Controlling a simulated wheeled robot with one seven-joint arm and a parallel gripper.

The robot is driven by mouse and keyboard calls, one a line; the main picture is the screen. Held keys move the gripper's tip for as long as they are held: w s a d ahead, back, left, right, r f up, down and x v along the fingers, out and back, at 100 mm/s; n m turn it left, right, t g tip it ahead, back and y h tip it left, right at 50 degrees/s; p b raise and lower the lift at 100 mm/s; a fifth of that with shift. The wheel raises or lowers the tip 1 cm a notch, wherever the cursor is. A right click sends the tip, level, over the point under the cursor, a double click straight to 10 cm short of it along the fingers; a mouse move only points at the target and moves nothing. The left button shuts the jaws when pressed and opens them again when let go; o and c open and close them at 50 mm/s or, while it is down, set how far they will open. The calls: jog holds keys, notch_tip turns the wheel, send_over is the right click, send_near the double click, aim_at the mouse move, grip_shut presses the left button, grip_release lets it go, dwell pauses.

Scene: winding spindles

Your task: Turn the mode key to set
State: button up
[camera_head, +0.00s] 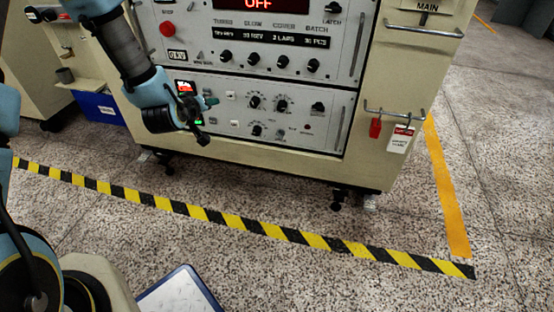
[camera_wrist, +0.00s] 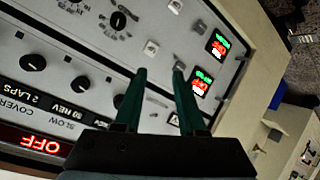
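My gripper (camera_head: 208,118) is in front of the left part of the lower control panel (camera_head: 270,118) of a cream cabinet. In the wrist view its two dark green fingers (camera_wrist: 160,72) stand apart with nothing held between them. A small grey fitting (camera_wrist: 179,65) sits at the tip of the right finger; I cannot tell whether it is the mode key or whether the finger touches it. A white switch (camera_wrist: 152,47) lies just beyond the gap between the fingers. My arm and gripper hide part of the panel in the head view, and no key is clearly readable.
Two small lit red-and-green displays (camera_wrist: 210,62) are right of the fingers. Black knobs (camera_head: 268,104) and an upper panel reading OFF (camera_head: 258,4) are close by. A red tag (camera_head: 375,128) and white card (camera_head: 401,138) hang at right. Striped tape (camera_head: 250,224) crosses open floor.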

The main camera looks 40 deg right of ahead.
jog(key=s+d+f+h+b, duration=0.2)
jog(key=s+d+f+b, duration=0.15)
jog(key=f, duration=0.35)
jog(key=s+d+f+h+b, duration=0.1)
jog(key=s+d+f+b, duration=0.2)
jog(key=d+f+b, duration=0.25)
jog(key=n+t+h+b, duration=0.2)
jog(key=h+b, duration=0.1)
jog(key=b, duration=0.3)
send_near(280, 135)
jog(key=b+x, duration=0.3)
jog(key=x, duration=0.5)
jog(key=shift+b, duration=0.35)
jog(key=shift+w+a+f, duration=0.1)
grip_shut()
